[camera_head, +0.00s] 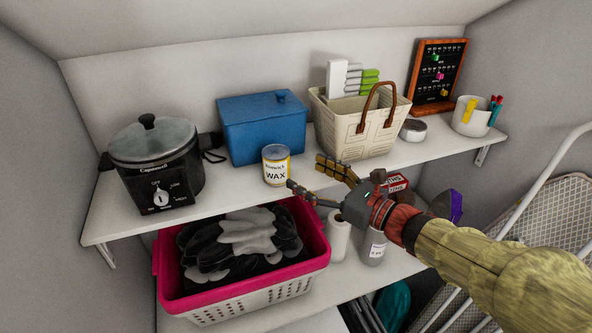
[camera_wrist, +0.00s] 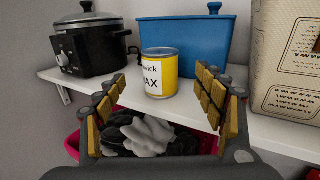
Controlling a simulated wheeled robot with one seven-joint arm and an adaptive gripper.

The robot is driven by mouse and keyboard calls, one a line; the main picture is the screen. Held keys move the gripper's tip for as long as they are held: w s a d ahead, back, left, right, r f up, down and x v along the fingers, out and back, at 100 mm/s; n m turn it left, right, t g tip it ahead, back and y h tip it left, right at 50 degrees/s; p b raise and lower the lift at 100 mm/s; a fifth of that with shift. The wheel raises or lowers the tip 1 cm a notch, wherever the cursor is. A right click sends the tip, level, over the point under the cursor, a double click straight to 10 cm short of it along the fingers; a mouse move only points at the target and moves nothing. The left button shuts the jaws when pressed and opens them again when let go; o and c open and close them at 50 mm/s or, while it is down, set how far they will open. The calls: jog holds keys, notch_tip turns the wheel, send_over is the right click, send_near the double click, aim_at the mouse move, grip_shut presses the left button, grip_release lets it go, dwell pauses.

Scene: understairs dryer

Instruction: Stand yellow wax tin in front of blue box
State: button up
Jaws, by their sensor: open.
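The yellow wax tin (camera_head: 276,166) stands upright on the upper shelf, in front of the blue box (camera_head: 262,130), near the shelf's front edge. In the wrist view, the tin (camera_wrist: 159,73) shows its white label with "WAX", and the blue box (camera_wrist: 190,42) is behind it. My gripper (camera_head: 312,178) is open and empty, to the right of the tin and toward the front. In the wrist view, the tin appears between and beyond the two fingers of the gripper (camera_wrist: 160,85), with clear gaps on both sides. No finger touches it.
A black slow cooker (camera_head: 158,165) stands left of the box, and a cream basket (camera_head: 352,130) with a brown handle stands right. Below are a pink-rimmed laundry basket (camera_head: 242,290) with dark cloth and a paper roll (camera_head: 339,238). The upper shelf (camera_head: 228,188) has bare room left of the tin.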

jog(key=shift+s+d, duration=0.3)
jog(key=shift+d, duration=0.05)
jog(key=s+d+f+n+g+h, duration=0.1)
jog(key=s+f+n+g+h, duration=0.15)
jog(key=s+n, duration=0.55)
jog(key=s+f+n+g+h, duration=0.2)
jog(key=s+f+n+g, duration=0.3)
jog(key=s, duration=0.4)
jog(key=s+d+n+t+h, duration=0.1)
jog(key=s+d+n+h, duration=0.3)
jog(key=d, duration=0.5)
jog(key=s+d+f+n+t+h, duration=0.1)
jog(key=s+d+n+h, duration=0.3)
jog(key=d+n+h, duration=0.2)
jog(key=d+n, duration=0.2)
jog(key=d, duration=0.2)
jog(key=shift+s+d+f, duration=0.2)
jog(key=shift+d+f, duration=0.05)
jog(key=shift+f, duration=0.05)
jog(key=shift+f+t, duration=0.1)
jog(key=shift+t, duration=0.15)
